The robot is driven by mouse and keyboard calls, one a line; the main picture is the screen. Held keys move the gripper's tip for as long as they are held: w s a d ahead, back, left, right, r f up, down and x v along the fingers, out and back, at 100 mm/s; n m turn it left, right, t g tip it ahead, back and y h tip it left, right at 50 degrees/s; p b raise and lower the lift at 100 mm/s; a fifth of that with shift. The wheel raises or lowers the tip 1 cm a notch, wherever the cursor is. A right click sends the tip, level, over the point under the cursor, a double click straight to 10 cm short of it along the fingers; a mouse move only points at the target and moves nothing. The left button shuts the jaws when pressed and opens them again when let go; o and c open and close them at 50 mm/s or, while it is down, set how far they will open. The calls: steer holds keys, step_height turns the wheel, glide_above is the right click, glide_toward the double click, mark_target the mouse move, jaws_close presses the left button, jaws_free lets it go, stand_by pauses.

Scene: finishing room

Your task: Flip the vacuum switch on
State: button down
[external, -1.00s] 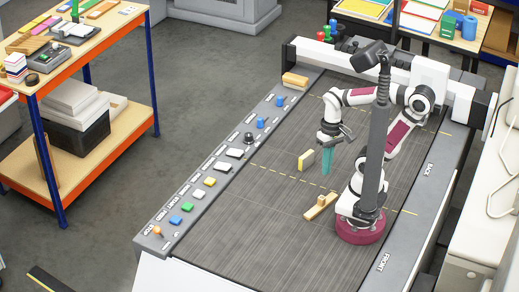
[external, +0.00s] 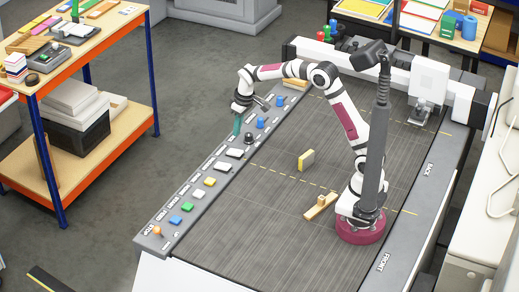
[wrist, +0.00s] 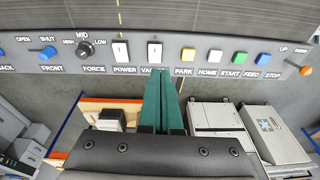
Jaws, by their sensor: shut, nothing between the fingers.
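The vacuum switch (wrist: 155,52) is a white rocker on the grey control panel (wrist: 215,43), between the power switch and the yellow park button. Its label is partly hidden by my fingertips. I cannot tell which way the rocker is tipped. It also shows in the external view (external: 222,167). My gripper (wrist: 163,76) has teal fingers, shut and empty, pointing toward the label just below the switch in the wrist view. In the external view my gripper (external: 236,134) hangs at the panel's outer side, near the black knob. The fingers appear apart from the switch.
The similar power switch (wrist: 121,52) is close on the left, then the force knob (wrist: 85,49). The yellow park button (wrist: 187,55) is close on the right.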

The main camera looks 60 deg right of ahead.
mark_target(227, 166)
steer(key=shift+n, duration=0.3)
steer(key=w+f, duration=0.1)
steer(key=w+d+f, duration=0.1)
steer(key=w, duration=0.1)
steer(key=shift+w+f, duration=0.1)
steer(key=shift+w, duration=0.1)
steer(key=shift+f, duration=0.1)
steer(key=f, duration=0.4)
steer(key=w+f, duration=0.1)
steer(key=f, duration=0.8)
steer(key=shift+w, duration=0.3)
steer(key=shift+f, duration=0.25)
steer(key=shift+s+f, duration=0.3)
steer(key=shift+f, duration=0.15)
steer(key=shift+w+r, duration=0.1)
steer(key=shift+w, duration=0.1)
